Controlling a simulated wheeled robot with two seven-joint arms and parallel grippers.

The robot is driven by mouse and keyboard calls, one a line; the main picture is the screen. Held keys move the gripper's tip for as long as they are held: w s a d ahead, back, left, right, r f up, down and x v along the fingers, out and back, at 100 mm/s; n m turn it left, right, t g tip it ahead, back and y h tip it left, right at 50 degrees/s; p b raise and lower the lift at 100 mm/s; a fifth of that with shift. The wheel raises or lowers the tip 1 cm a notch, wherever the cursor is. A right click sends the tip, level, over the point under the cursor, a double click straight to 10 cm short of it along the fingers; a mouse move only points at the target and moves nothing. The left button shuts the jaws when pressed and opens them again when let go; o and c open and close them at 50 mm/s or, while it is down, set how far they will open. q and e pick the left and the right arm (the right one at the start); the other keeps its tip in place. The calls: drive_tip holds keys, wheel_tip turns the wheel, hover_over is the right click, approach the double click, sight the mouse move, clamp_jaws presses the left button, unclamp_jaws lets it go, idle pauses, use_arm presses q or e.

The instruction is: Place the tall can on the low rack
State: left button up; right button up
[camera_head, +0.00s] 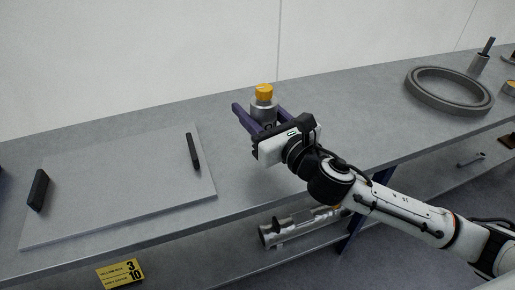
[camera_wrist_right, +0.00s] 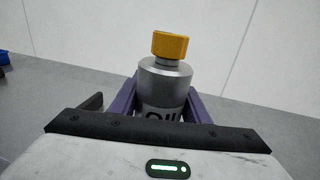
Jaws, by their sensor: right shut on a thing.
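The tall can (camera_head: 264,103) is a grey metal oil can with a yellow cap, upright at the upper surface of the shelf unit. It also shows in the right wrist view (camera_wrist_right: 165,77), with dark lettering partly hidden by my gripper. My right gripper (camera_head: 257,112) has its purple fingers on both sides of the can and is shut on it. Whether the can's base touches the surface is hidden. The low rack (camera_head: 385,187) seems to be the lower shelf under the top surface. My left gripper is not in view.
A flat grey panel (camera_head: 120,180) with two black handles lies on the left of the top. A grey ring (camera_head: 449,91) lies at the right. A metal cylinder (camera_head: 290,228) lies on the lower shelf, near a blue post (camera_head: 352,228). A yellow label (camera_head: 120,273) shows at the bottom.

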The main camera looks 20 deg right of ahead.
wheel_tip(320, 180, down, 3)
drive_tip(key=shift+f+b, duration=0.1)
drive_tip(key=shift+b, duration=0.4)
wheel_tip(320, 180, down, 3)
drive_tip(key=shift+f+b, duration=0.1)
drive_tip(key=shift+b, duration=0.95)
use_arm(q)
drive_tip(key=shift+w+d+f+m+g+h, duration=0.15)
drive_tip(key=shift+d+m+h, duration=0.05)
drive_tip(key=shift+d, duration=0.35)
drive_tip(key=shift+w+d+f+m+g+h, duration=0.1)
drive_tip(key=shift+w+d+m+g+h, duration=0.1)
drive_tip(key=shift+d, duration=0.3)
use_arm(e)
drive_tip(key=o, duration=1.1)
